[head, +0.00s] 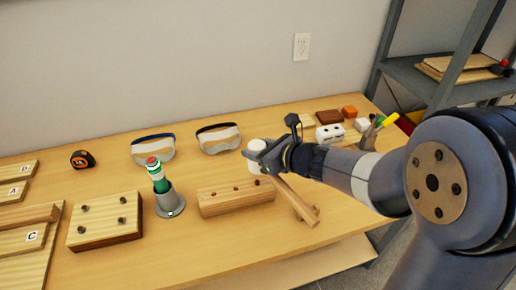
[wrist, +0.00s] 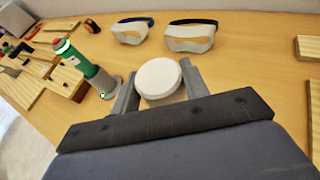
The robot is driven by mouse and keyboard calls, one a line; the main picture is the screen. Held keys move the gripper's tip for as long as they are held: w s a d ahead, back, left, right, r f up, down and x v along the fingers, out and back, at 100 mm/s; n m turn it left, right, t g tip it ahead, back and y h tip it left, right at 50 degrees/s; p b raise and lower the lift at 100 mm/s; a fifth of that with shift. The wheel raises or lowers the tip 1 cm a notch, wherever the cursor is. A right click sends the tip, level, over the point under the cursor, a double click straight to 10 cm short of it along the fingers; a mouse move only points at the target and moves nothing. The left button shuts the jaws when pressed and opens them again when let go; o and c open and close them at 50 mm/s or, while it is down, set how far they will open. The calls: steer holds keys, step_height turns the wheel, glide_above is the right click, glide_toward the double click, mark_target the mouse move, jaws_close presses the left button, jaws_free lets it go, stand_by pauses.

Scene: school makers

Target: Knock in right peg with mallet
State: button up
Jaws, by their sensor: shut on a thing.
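My gripper (head: 268,158) is shut on the mallet's white round head (head: 255,150), above the far right end of the peg block. In the wrist view the white head (wrist: 158,78) sits between my two fingers (wrist: 157,90). The pale wooden peg block (head: 225,204) lies on the table with three dark pegs or holes along its top. The right peg (head: 257,183) is just below the white head; a gap seems to show between them. How far each peg stands up is too small to tell. The mallet's handle cannot be told apart clearly.
A wooden bar (head: 298,204) lies right of the peg block. A green-and-red tool stands in a grey holder (head: 170,204) to the left, near a drilled board (head: 105,230). Two pairs of goggles (head: 153,148) (head: 219,138) lie behind. Small blocks (head: 329,133) are at the back right.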

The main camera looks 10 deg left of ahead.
step_height(320, 180, down, 6)
steer(key=b, duration=0.6)
steer(key=shift+r, duration=0.15)
step_height(320, 180, up, 6)
steer(key=p, duration=0.5)
steer(key=shift+f, duration=0.3)
step_height(320, 180, down, 6)
steer(key=b, duration=0.7)
steer(key=shift+f, duration=0.2)
steer(key=shift+r+p, duration=0.5)
steer(key=shift+p, duration=0.1)
step_height(320, 180, up, 5)
steer(key=p, duration=0.4)
